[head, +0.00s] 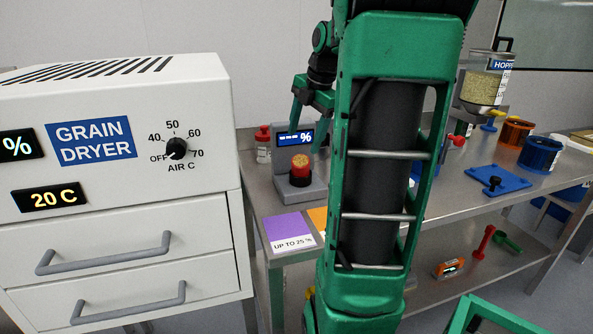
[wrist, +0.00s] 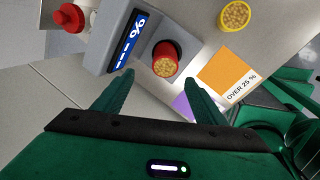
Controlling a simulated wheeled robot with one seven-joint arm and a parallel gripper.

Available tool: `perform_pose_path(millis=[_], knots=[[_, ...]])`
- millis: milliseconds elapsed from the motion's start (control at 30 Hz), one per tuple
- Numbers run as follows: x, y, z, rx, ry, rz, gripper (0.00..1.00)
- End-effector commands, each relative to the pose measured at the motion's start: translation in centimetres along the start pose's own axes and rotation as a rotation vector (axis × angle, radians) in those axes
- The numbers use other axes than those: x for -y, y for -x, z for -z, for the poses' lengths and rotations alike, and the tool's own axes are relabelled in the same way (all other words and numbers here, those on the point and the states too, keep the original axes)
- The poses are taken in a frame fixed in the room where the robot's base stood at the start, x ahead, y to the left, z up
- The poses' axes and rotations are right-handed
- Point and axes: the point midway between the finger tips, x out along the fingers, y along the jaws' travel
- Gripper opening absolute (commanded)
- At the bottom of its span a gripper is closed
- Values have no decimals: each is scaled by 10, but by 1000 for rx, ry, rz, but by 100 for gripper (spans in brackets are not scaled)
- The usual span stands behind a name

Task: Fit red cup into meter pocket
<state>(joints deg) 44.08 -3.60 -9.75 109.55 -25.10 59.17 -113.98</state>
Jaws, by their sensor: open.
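The red cup (head: 300,164), filled with grain, stands upright at the dark round pocket (head: 300,180) of the grey meter (head: 313,188). In the wrist view the red cup (wrist: 165,62) shows inside the dark ring of the pocket; how deep it sits I cannot tell. The meter display (head: 294,138) reads dashes and a percent sign. My gripper (wrist: 160,84) is open and empty, its fingertips apart on the near side of the cup and not touching it. In the head view my arm hides part of the gripper.
A purple card (head: 288,229) marked up to 25 % and an orange card (wrist: 226,74) marked over 25 % lie before the meter. A yellow cup of grain (wrist: 235,15) stands to the right. A red-capped bottle (head: 263,144) stands behind, and the grain dryer (head: 110,150) is at left.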

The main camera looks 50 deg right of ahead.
Motion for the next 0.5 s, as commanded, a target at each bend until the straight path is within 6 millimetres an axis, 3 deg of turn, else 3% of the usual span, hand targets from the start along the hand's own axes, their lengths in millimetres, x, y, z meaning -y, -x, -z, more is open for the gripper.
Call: perform_pose_path(millis=[200,500], knots=[[1,-32,0,-1,-3,2,65],[5,-54,-1,0,-6,3,65]])
